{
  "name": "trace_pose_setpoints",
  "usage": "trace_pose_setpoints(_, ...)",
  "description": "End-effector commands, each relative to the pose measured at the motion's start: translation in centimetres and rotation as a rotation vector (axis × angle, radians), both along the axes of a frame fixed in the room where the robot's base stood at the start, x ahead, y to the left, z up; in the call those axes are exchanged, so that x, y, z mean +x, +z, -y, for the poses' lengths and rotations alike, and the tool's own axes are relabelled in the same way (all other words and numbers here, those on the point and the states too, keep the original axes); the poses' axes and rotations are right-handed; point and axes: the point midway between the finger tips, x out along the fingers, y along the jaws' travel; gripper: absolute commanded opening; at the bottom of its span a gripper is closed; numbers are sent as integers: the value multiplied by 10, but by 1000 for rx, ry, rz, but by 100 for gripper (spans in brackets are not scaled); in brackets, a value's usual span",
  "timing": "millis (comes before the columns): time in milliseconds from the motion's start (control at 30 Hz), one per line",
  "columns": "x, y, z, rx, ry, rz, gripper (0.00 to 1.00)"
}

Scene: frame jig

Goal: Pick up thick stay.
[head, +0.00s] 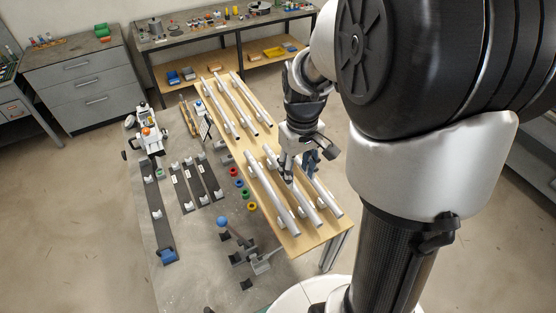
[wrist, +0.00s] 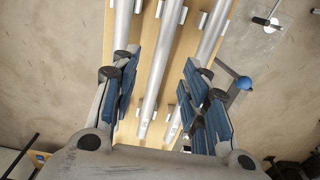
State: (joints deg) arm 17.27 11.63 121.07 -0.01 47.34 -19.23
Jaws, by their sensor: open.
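Three silver tubular stays lie side by side on the near part of a wooden bench: a left one (head: 270,195), a middle one (head: 305,203) and a right one (head: 326,196). I cannot tell for sure which is the thick stay. My gripper (head: 298,168) is open above the middle stay. In the wrist view my gripper (wrist: 166,100) has its blue pads apart, with the middle stay (wrist: 160,65) running between them. The other stays (wrist: 122,45) (wrist: 213,28) pass close to the pads. My fingers hide parts of the stays. I see no contact.
Another group of stays (head: 237,105) lies farther along the bench (head: 243,142). Small white supports sit beside the stays. Left of the bench are coloured rings (head: 239,183), a lever with a blue ball (head: 222,221) and dark rails (head: 157,215) on a grey mat.

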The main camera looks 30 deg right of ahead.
Motion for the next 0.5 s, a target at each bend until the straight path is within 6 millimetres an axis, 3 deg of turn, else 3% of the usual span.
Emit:
trace_pose_setpoints(267, -3, -21, -1, 1, 0, -3, 42)
trace_pose_setpoints(500, -7, -56, -1, 1, 0, -3, 42)
